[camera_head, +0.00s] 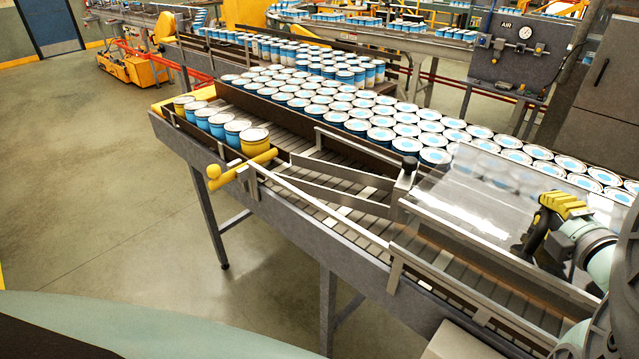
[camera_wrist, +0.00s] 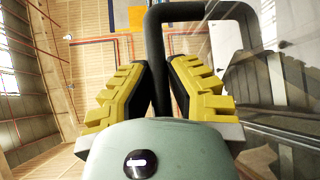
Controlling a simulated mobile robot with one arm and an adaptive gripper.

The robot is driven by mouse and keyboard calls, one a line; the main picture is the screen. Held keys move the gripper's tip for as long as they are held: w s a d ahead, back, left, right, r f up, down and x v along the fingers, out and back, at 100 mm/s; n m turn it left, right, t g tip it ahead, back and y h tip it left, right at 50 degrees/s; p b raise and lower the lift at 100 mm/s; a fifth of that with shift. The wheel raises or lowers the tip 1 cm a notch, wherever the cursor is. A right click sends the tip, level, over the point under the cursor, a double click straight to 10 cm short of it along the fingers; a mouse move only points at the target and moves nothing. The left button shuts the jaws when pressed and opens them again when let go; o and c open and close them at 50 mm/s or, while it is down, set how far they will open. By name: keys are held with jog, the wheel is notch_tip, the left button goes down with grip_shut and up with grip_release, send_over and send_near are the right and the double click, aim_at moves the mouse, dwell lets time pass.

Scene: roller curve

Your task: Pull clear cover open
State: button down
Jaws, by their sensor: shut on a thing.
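The clear cover (camera_head: 470,200) is a transparent panel over the right part of the conveyor in the head view. Glare lies on it and cans show through it. My gripper (camera_head: 545,222), with yellow finger pads, is at the cover's right part. In the wrist view my gripper (camera_wrist: 160,85) is shut on a black bar-shaped handle (camera_wrist: 155,42), which runs down between the two yellow fingers and bends to the right at the top. In the head view my gripper and wrist hide most of the handle.
Many blue-and-white cans (camera_head: 350,105) fill the conveyor behind. A row of cans, some yellow, stands at the left by a yellow bar with a round knob (camera_head: 214,171). Metal guide rails (camera_head: 340,195) cross the rollers. A grey air panel (camera_head: 515,50) stands behind.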

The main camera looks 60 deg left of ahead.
jog(key=shift+w+d+f, duration=0.1)
jog(key=shift+d, duration=0.05)
jog(key=c, duration=1.2)
grip_release()
jog(key=r, duration=0.2)
send_over(580, 285)
